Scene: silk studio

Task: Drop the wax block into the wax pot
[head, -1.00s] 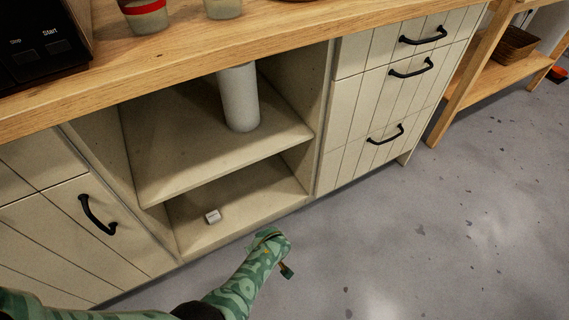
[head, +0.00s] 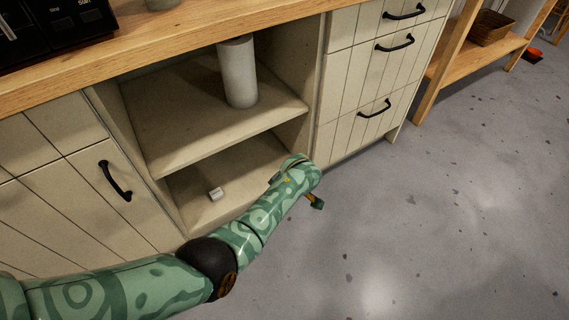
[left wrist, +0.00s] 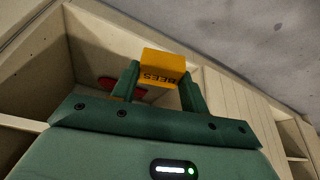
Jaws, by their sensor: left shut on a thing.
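My left gripper (left wrist: 160,82) is shut on a yellow-orange wax block (left wrist: 162,66) with "BEES" lettered on it, seen in the left wrist view. The block is held between the two dark green fingertips. In the head view my left gripper (head: 315,201) is at the end of the patterned green arm, over the floor in front of the cabinet; the block is barely visible there. I cannot make out a wax pot in either view. My right gripper is not in view.
The open cabinet has a grey-white cylinder (head: 239,80) on its upper shelf and a small white block (head: 215,194) on its lower shelf. A wooden counter (head: 200,45) runs above, with a black appliance (head: 60,22) at left.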

